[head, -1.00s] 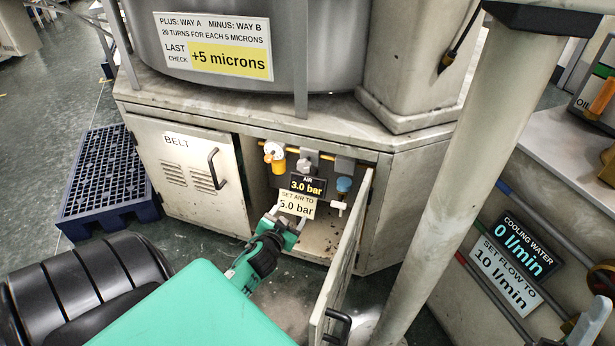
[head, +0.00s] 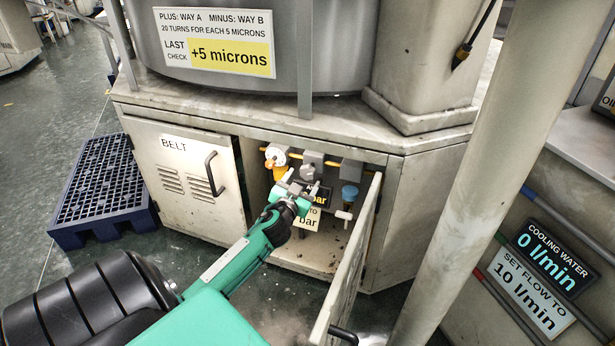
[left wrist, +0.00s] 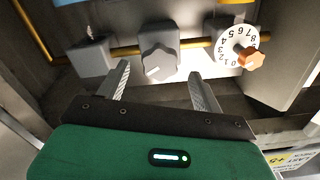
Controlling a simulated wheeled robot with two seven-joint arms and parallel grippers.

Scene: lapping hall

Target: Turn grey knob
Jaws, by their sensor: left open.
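The grey knob (head: 311,165) sits on the yellow pipe inside the open cabinet, between a white dial and another grey block. In the left wrist view the grey knob (left wrist: 158,52) shows a white mark near its lower edge. My left gripper (head: 298,183) is inside the cabinet opening, just below the knob in the head view. In the left wrist view its two fingers (left wrist: 161,86) are apart, with the knob beyond and between them. Nothing is between the fingers, and I see no contact with the knob. My right gripper is not in view.
A white numbered dial (left wrist: 238,46) with an orange knob stands beside the grey knob. The open cabinet door (head: 345,270) stands right of my arm; the BELT door (head: 190,180) is left. My gripper partly covers the air signs.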

